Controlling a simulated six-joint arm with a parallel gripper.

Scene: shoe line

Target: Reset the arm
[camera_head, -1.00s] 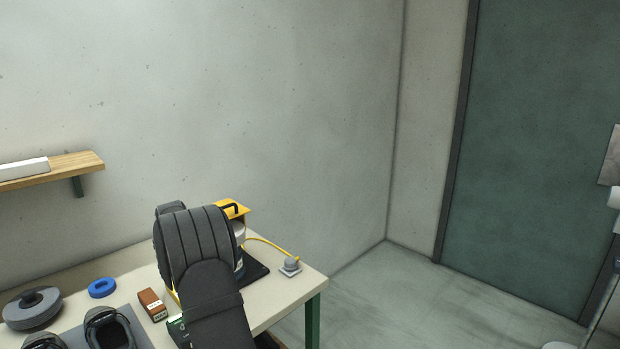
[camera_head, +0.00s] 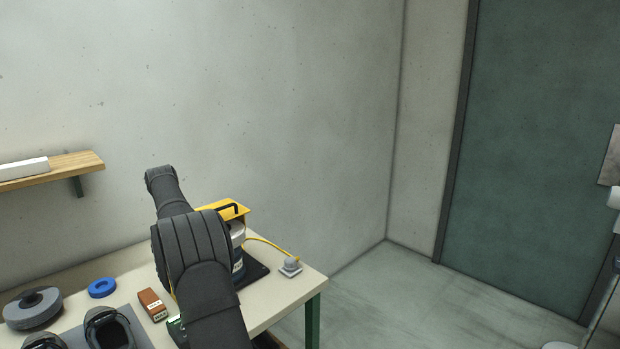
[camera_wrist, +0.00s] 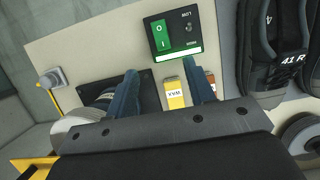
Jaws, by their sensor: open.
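My gripper (camera_wrist: 165,95) shows in the wrist view with its two dark blue fingers spread apart. It is open, with nothing held between the fingers. Beyond the fingers are a yellow block labelled WAX (camera_wrist: 174,93) and a dark switch box with a green rocker (camera_wrist: 160,36). In the head view my dark grey arm rises over the table (camera_head: 285,302), and the gripper itself is hidden behind the arm.
A pair of dark shoes (camera_head: 108,328) sits on a grey mat at the table's front left. A brown block (camera_head: 152,304), a blue ring (camera_head: 102,287), a grey round lidded thing (camera_head: 32,308) and a yellow-topped machine (camera_head: 236,208) stand nearby. A wall shelf (camera_head: 75,163) is at left.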

